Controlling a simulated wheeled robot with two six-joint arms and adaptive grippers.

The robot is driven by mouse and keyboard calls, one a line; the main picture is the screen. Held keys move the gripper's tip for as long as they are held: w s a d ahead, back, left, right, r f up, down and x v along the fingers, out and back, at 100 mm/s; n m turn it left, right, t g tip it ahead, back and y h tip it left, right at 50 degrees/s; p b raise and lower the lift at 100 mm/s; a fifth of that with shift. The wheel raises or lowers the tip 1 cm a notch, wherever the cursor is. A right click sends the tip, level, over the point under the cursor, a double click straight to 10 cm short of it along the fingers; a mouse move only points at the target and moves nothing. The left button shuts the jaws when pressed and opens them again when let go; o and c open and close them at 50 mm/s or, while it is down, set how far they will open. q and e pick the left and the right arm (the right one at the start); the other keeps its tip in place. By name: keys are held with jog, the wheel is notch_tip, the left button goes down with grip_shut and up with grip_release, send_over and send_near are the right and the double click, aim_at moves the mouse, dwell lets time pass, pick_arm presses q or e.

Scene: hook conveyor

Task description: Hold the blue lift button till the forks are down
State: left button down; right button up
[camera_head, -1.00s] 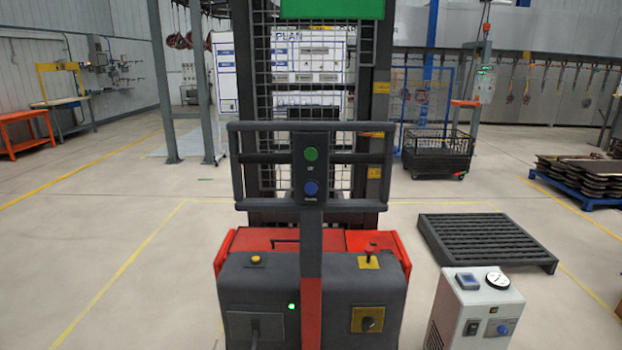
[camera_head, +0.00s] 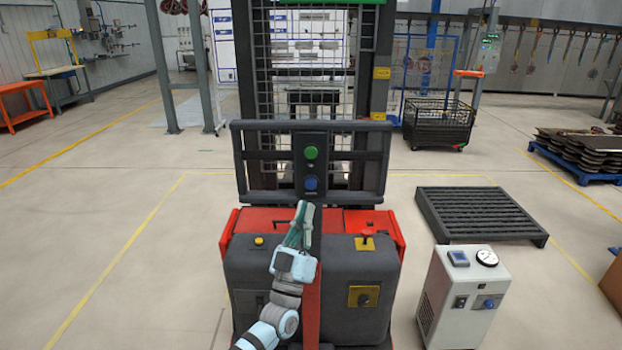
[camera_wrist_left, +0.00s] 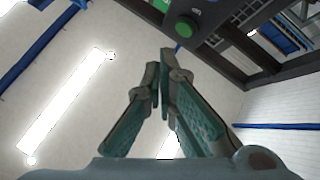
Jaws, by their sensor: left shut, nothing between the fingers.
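The blue lift button (camera_head: 311,183) sits on the dark control post of the red and grey stacker (camera_head: 270,218), below a green button (camera_head: 311,152). My left gripper (camera_head: 302,206) is shut and empty, pointing up just below the blue button. I cannot tell whether the fingertips touch the post; the blue button's face is uncovered in the head view. In the left wrist view the shut fingertips (camera_wrist_left: 164,60) are below the green button (camera_wrist_left: 184,27). The forks are hidden behind the stacker's body and mast. My right gripper is not in view.
A dark handle frame (camera_head: 245,160) surrounds the button post. A red knob (camera_head: 367,236) stands on the stacker's top at right. A white cabinet (camera_head: 455,300) and a dark slatted pallet (camera_head: 480,212) are to the right. The floor at left is clear.

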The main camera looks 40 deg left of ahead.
aim_at(311, 184)
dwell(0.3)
pick_arm(q)
jog(key=w+a+b, duration=0.1)
jog(key=w+b, duration=0.1)
jog(key=w+a+b, duration=0.2)
jog(key=b, duration=0.1)
jog(key=w+a+b, duration=0.2)
jog(key=w, duration=0.1)
jog(key=shift+a+b, duration=0.15)
jog(key=shift+b, duration=0.25)
dwell(1.1)
jog(key=shift+w+a+b, duration=0.25)
jog(key=shift+w+b, duration=0.1)
jog(key=shift+b, duration=0.1)
